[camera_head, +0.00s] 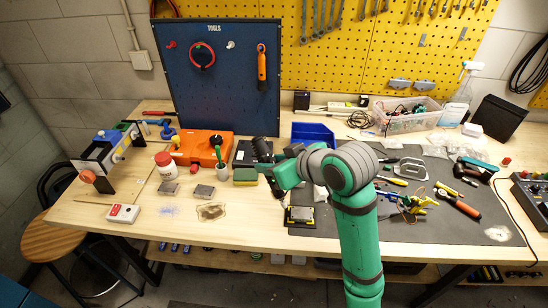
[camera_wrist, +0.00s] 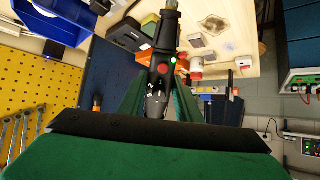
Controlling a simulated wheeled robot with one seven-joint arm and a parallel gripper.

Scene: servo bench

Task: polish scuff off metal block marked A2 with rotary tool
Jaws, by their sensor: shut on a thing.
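My gripper (camera_head: 275,172) is shut on a dark rotary tool (camera_head: 262,152) and holds it above the bench. In the wrist view the tool (camera_wrist: 160,75) lies between the green fingers, with a red button and a metallic nose showing. A grey metal block (camera_head: 300,214) sits in a black and yellow holder below and right of the gripper. Two more grey metal blocks, one at the left (camera_head: 168,188) and one beside it (camera_head: 204,191), lie on the wooden top. The tool is apart from all three. I cannot read the marking A2 on any block.
A brown stain (camera_head: 211,212) marks the wood. Loose tools crowd the dark mat (camera_head: 460,232) at right. The front left wood is mostly clear.

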